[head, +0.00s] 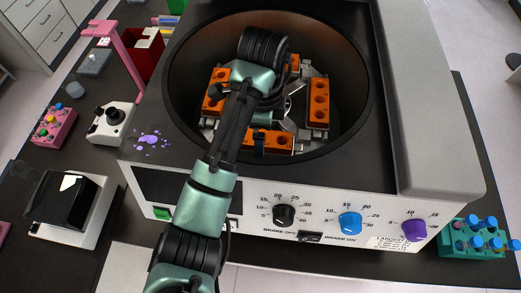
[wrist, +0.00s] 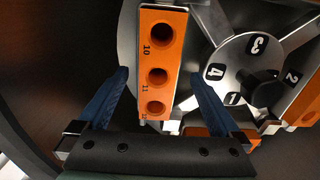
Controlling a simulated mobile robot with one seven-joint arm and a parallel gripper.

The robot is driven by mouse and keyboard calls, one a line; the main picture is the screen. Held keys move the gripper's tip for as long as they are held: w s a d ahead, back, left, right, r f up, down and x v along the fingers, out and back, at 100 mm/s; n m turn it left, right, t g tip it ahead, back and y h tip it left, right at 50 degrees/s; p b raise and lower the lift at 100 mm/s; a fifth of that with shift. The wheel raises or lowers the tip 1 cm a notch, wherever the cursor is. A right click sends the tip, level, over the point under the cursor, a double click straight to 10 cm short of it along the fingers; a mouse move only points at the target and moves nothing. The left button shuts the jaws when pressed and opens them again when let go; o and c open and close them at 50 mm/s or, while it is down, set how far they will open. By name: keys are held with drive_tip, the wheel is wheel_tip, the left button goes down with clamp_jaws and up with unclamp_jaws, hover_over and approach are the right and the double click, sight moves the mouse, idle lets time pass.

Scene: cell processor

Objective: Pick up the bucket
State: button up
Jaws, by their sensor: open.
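The centrifuge bowl holds a rotor with several orange buckets, each with round holes. In the head view I see a left bucket (head: 214,92), a right bucket (head: 318,104) and a front bucket (head: 279,141). My arm hides part of the rotor, and a dark blue finger shows at the front bucket. In the wrist view my gripper (wrist: 160,76) is open, with one blue finger on each side of an orange bucket (wrist: 174,55) marked 10 and 11. I cannot tell whether the fingers touch it. The silver rotor hub (wrist: 244,68) carries numbers.
The dark bowl wall (head: 183,75) surrounds the rotor closely. The centrifuge front panel (head: 330,205) has black, blue and purple knobs. A pink rack (head: 54,124) and a pipette stand (head: 128,55) are at left, and a teal rack (head: 476,240) at right.

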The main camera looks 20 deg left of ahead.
drive_tip(key=f, duration=0.1)
drive_tip(key=f+b, duration=0.1)
drive_tip(key=f, duration=0.1)
drive_tip(key=shift+s+a+f+b, duration=0.1)
drive_tip(key=shift+s+f+b, duration=0.1)
drive_tip(key=shift+f+b, duration=0.1)
drive_tip(key=shift+f+p, duration=0.45)
drive_tip(key=shift+f, duration=0.4)
clamp_jaws()
drive_tip(key=shift+r, duration=0.1)
wheel_tip(320, 180, up, 10)
drive_tip(key=p, duration=0.5)
drive_tip(key=c, duration=0.5)
unclamp_jaws()
drive_tip(key=shift+c, duration=0.2)
clamp_jaws()
